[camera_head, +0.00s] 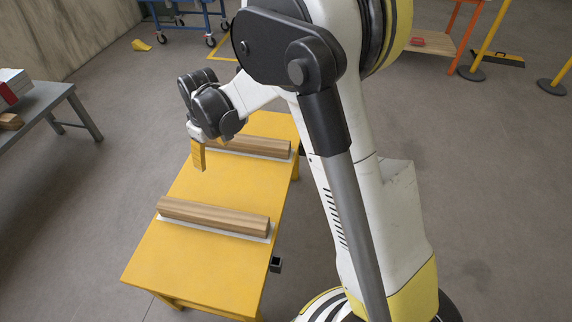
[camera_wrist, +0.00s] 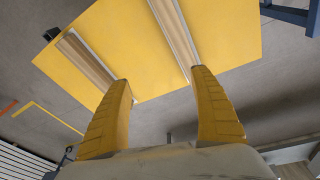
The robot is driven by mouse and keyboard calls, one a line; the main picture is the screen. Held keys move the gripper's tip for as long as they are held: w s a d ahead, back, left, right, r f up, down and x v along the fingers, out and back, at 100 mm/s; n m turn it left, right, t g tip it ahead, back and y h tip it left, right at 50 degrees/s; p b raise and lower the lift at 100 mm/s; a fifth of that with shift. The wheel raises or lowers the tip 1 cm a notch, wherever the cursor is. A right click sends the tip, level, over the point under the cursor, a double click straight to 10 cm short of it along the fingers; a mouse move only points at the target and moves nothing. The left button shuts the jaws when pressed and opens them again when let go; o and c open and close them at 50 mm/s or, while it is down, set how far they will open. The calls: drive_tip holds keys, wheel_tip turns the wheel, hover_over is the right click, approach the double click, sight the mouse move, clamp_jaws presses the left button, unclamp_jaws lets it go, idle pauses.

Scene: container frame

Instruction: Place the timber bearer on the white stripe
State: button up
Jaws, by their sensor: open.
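Two long brown timber bearers lie parallel on a yellow table (camera_head: 200,262). The near timber bearer (camera_head: 213,216) lies along a white stripe (camera_head: 205,229) that shows at its front edge. The far timber bearer (camera_head: 250,145) lies along another white stripe (camera_head: 258,155). My gripper (camera_head: 198,168) is above the table by the left end of the far bearer, which it partly hides. In the wrist view my gripper (camera_wrist: 164,76) is open, with nothing between its two yellow fingers. One bearer (camera_wrist: 86,60) shows near the left fingertip; another (camera_wrist: 173,32) shows beyond the gap. Neither is held.
A grey bench (camera_head: 40,103) with boxes stands at the left. A blue trolley (camera_head: 190,15) and an orange-legged workbench (camera_head: 432,42) are at the back, with yellow posts (camera_head: 492,38) at the right. The table between the bearers is clear.

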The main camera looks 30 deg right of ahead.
drive_tip(key=s+d+r+m+t, duration=0.1)
drive_tip(key=s+d+r, duration=0.1)
drive_tip(key=s+r, duration=0.15)
drive_tip(key=s+d+r+m, duration=0.1)
drive_tip(key=s+d+r, duration=0.1)
drive_tip(key=r, duration=0.3)
drive_tip(key=s+d+r+m+t, duration=0.1)
drive_tip(key=s+d+r, duration=0.1)
drive_tip(key=s, duration=0.4)
drive_tip(key=s+d+r+m+t, duration=0.1)
drive_tip(key=s+d+r+m, duration=0.1)
drive_tip(key=s, duration=0.5)
drive_tip(key=s+d+r+m+t, duration=0.1)
drive_tip(key=s+d+r+m, duration=0.1)
drive_tip(key=s, duration=0.5)
drive_tip(key=shift+d+r+t, duration=0.35)
drive_tip(key=shift+d+t, duration=0.05)
drive_tip(key=shift+d, duration=0.4)
drive_tip(key=shift+a, duration=0.1)
